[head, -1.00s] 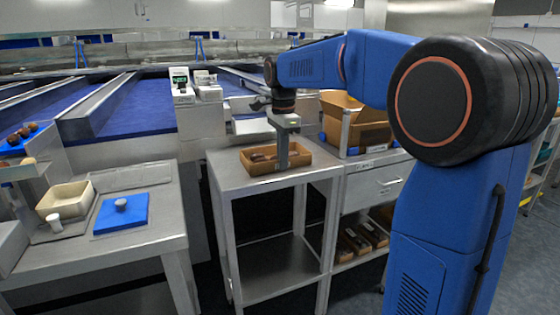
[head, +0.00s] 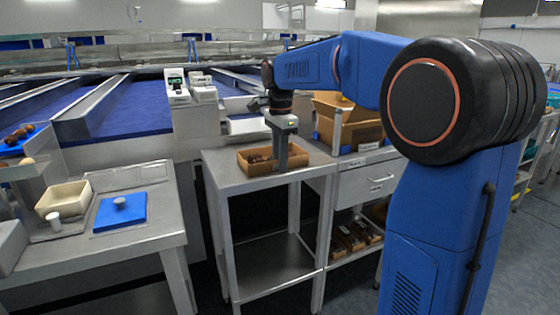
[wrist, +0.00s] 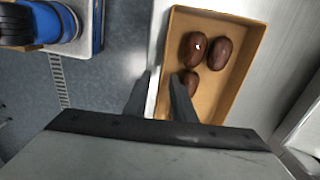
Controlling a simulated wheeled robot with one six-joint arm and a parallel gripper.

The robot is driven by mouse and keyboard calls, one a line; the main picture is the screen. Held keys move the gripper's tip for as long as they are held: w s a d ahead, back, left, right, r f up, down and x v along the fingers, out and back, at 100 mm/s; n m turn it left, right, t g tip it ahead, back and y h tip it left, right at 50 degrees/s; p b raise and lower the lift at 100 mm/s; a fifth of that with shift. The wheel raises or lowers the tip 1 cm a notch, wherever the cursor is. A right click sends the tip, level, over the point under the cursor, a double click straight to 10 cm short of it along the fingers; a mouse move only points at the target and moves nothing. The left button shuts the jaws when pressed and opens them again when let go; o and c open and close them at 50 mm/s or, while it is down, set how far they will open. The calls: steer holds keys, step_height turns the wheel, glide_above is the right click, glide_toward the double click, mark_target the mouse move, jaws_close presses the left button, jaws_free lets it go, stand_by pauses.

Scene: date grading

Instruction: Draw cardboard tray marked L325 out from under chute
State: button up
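A brown cardboard tray (head: 253,173) sits on the top of a steel stand in the head view, and no mark on it is readable. In the wrist view the tray (wrist: 235,95) is open-topped and holds dark brown dates (wrist: 193,47). My gripper (head: 281,168) points down at the tray's near side. In the wrist view its fingers (wrist: 160,76) are apart, astride one long wall of the tray, one finger outside and one inside. A gap shows between the fingers, and I see no firm contact with the wall. The fingers cover part of the tray.
The steel stand (head: 225,175) has bare room left of the tray. A drawer cabinet (head: 370,182) with a larger cardboard box (head: 365,130) adjoins it at right. A steel table (head: 150,225) with a cream tub (head: 64,200) and blue pad (head: 120,212) stands at left. Blue-floored lanes (head: 120,115) lie behind.

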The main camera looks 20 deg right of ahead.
step_height(320, 180, up, 17)
steer(key=shift+r, duration=0.2)
stand_by(0.6)
stand_by(0.3)
steer(key=s+f+n+t, duration=0.2)
steer(key=s+f+n, duration=0.6)
steer(key=s+f, duration=0.7)
steer(key=s+d+f+n+t, duration=0.1)
steer(key=s+f+n+t, duration=0.1)
steer(key=s+f+n, duration=0.7)
steer(key=s+f, duration=0.7)
steer(key=s, duration=0.2)
steer(key=shift+s+d+t, duration=0.15)
steer(key=shift+s+t, duration=0.25)
